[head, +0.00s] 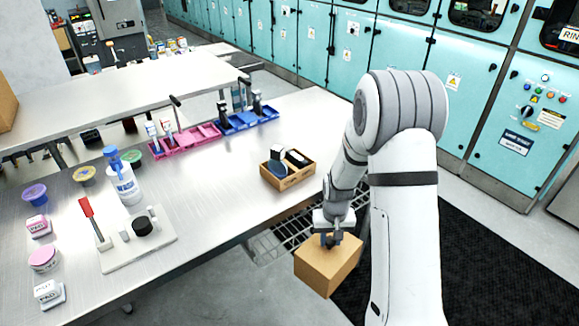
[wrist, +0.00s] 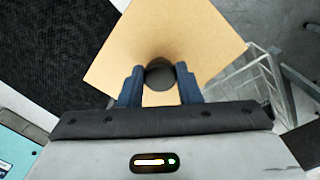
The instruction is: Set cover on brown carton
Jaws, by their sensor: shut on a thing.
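My gripper (head: 331,240) is shut on the dark round knob (wrist: 160,76) of a tan, box-shaped cover (head: 322,270). The cover hangs beyond the near table's right edge, tilted in the head view. In the wrist view its tan top (wrist: 190,32) fills the space ahead of the fingers. I cannot tell whether anything is inside or under it. Part of a brown carton (head: 6,103) shows at the left edge of the head view, on the far table; its top and most of its body are out of view.
A bottle (head: 126,185), jars and a white stand (head: 140,245) occupy the left. The table's centre is bare. A wire shelf (head: 275,240) lies below.

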